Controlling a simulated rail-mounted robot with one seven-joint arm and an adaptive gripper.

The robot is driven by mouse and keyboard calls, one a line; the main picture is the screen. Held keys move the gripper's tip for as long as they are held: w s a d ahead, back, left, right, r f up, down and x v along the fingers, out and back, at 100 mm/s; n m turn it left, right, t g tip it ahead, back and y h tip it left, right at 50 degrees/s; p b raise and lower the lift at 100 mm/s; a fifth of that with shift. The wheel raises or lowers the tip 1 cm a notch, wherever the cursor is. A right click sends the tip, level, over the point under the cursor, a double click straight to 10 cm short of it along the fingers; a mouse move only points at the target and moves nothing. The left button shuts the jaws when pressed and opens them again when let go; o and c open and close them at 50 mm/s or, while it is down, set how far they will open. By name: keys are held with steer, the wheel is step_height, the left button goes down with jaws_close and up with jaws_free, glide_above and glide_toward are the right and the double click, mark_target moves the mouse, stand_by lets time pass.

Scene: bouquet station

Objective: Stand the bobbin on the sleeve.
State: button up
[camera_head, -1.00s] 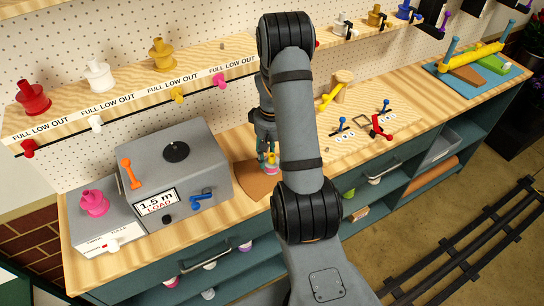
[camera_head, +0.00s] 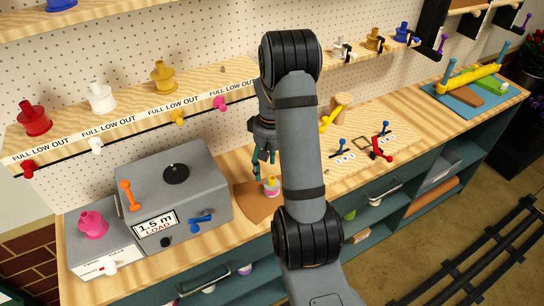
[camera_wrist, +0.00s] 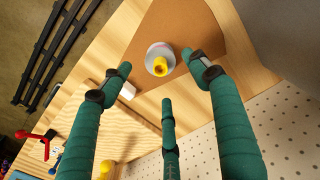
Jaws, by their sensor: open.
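A small bobbin (camera_head: 271,187) with a pale, partly pink and yellow body stands upright on the brown sleeve (camera_head: 250,205). In the wrist view the bobbin (camera_wrist: 160,60) shows a pale round flange and a yellow top, resting on the flat brown sleeve (camera_wrist: 205,25). My gripper (camera_head: 264,164) has its green fingers spread and empty, just above and slightly left of the bobbin in the head view. In the wrist view, the fingertips (camera_wrist: 160,78) are apart around the bobbin's outline, with none seen touching it. My arm hides part of the bench to the right.
A grey machine (camera_head: 150,170) with an orange lever and a pink spool stands left of the sleeve. A shelf (camera_head: 130,125) with coloured spools runs along the pegboard. Small blue and red handles (camera_head: 380,150) are on the bench to the right. Bare wood lies behind the sleeve.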

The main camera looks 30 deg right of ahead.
mark_target(272, 177)
step_height(272, 177, up, 7)
steer(key=shift+r, duration=0.15)
stand_by(0.5)
step_height(272, 177, down, 12)
steer(key=shift+s+r+p, duration=0.15)
steer(key=shift+r+p, duration=0.05)
steer(key=shift+p, duration=0.2)
steer(key=shift+f, duration=0.15)
steer(key=shift+r+b, duration=0.5)
steer(key=shift+r, duration=0.9)
